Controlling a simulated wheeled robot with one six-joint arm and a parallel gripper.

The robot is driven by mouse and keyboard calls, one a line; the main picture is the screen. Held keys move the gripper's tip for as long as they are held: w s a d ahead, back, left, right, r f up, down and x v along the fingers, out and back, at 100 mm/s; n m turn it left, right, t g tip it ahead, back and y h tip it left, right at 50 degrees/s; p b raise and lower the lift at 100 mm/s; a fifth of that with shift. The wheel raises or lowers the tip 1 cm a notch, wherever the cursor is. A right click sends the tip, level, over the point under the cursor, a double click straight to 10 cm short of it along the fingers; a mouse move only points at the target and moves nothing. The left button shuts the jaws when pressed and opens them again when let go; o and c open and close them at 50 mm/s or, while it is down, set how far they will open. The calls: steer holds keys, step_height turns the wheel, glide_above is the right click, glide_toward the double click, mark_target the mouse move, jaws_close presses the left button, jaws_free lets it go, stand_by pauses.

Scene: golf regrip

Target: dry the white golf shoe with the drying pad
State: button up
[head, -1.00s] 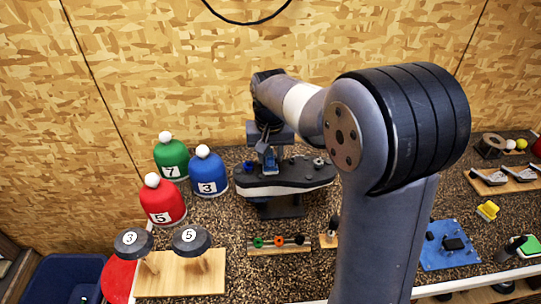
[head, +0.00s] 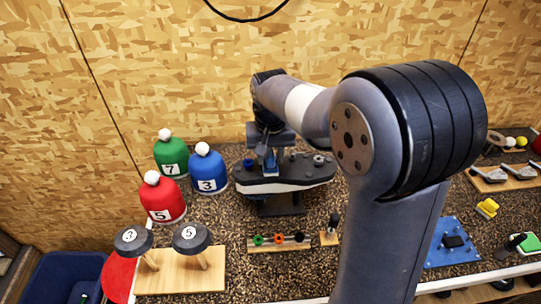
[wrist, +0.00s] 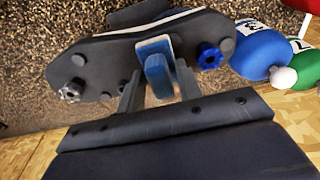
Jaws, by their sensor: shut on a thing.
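The white golf shoe (head: 290,188) lies sole up on a dark stand (head: 281,207) at the back of the bench. Its dark sole (wrist: 105,66) fills the upper wrist view, with a blue spike (wrist: 209,56) and a grey spike (wrist: 70,92) on it. My gripper (wrist: 157,78) is shut on the drying pad (wrist: 155,66), a small blue block with a paler edge. The pad (head: 270,160) is at the sole, beside the blue spike. It looks in contact, but the contact face is hidden. My wrist hides part of the sole in the head view.
Red (head: 162,203), blue (head: 208,174) and green (head: 171,158) headcovers stand close to the left of the shoe. A wooden strip with coloured rings (head: 279,245) lies in front. A blue mat (head: 445,256) and yellow object (head: 487,208) are at right.

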steer(key=shift+w+r, duration=0.15)
steer(key=shift+r, duration=0.25)
steer(key=shift+r+p, duration=0.3)
steer(key=shift+r, duration=2.9)
